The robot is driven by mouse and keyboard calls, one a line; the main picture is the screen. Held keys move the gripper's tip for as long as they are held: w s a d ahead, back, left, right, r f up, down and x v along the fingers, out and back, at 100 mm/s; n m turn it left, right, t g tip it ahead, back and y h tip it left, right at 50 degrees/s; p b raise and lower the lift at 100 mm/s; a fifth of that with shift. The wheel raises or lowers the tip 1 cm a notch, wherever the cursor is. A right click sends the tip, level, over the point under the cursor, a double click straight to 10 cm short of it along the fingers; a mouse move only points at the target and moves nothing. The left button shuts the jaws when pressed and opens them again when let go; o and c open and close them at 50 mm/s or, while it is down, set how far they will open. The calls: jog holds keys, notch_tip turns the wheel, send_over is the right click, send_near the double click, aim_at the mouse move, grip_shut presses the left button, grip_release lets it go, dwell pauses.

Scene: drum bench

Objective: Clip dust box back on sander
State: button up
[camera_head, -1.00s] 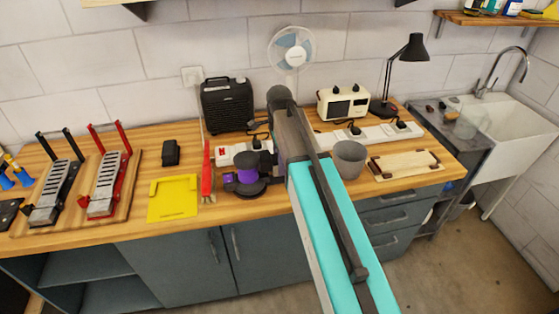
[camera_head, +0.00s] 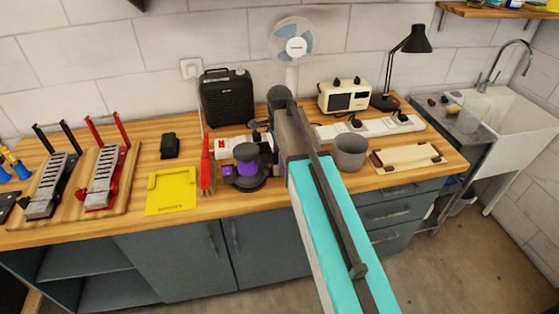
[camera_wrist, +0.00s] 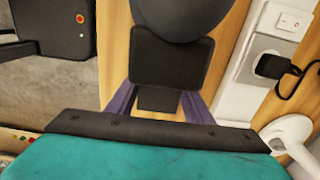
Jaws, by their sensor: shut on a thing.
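The sander (camera_head: 249,172), black with purple parts, stands upright near the front middle of the bench in the head view. My gripper (camera_wrist: 158,100) shows in the wrist view, its two purple fingers shut on a black blocky part (camera_wrist: 170,60), which I take for the dust box. A dark grey rounded body (camera_wrist: 180,17) adjoins that part at the top edge; I cannot tell whether they are one piece. In the head view my teal arm reaches over the bench right of the sander and hides the gripper.
A black speaker-like box (camera_head: 227,98) and a fan (camera_head: 292,40) stand behind. A yellow tray (camera_head: 171,192), red tool (camera_head: 206,166) and small black block (camera_head: 170,146) lie left. A grey cup (camera_head: 349,154) and power strip (camera_head: 378,127) are right.

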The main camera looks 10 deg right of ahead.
jog(key=shift+a, duration=0.45)
dwell(1.4)
jog(key=shift+f, duration=0.25)
dwell(1.2)
jog(key=o, duration=1)
jog(key=shift+r, duration=0.15)
notch_tip(320, 180, up, 14)
jog(key=b, duration=0.3)
jog(key=shift+f, duration=0.25)
dwell(0.3)
